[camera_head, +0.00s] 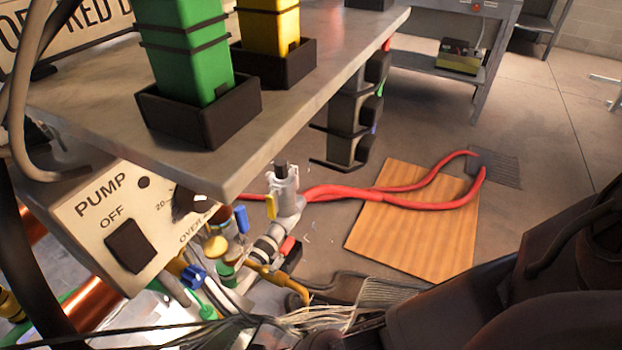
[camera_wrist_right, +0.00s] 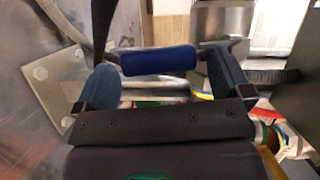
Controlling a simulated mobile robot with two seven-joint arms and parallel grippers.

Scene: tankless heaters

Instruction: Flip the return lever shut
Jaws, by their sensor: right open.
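In the right wrist view, a blue-sleeved lever handle (camera_wrist_right: 158,60) lies across the picture beyond my right gripper (camera_wrist_right: 163,76). That gripper is open, with one finger towards each end of the handle; I cannot tell if they touch it. In the head view, the valve cluster shows a blue handle (camera_head: 241,219), a second blue handle (camera_head: 193,275), a yellow lever (camera_head: 271,206) and a red handle (camera_head: 288,246). No label shows which is the return lever. My right gripper cannot be made out in the head view, and my left gripper is not in view.
A grey bench (camera_head: 310,85) with green (camera_head: 190,50) and yellow (camera_head: 268,30) holders overhangs the valves. A pump box (camera_head: 130,215) stands at the left. Red hoses (camera_head: 420,202) cross a wooden board (camera_head: 415,240) on the floor. In the wrist view, a bolted plate (camera_wrist_right: 55,82) is at the left.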

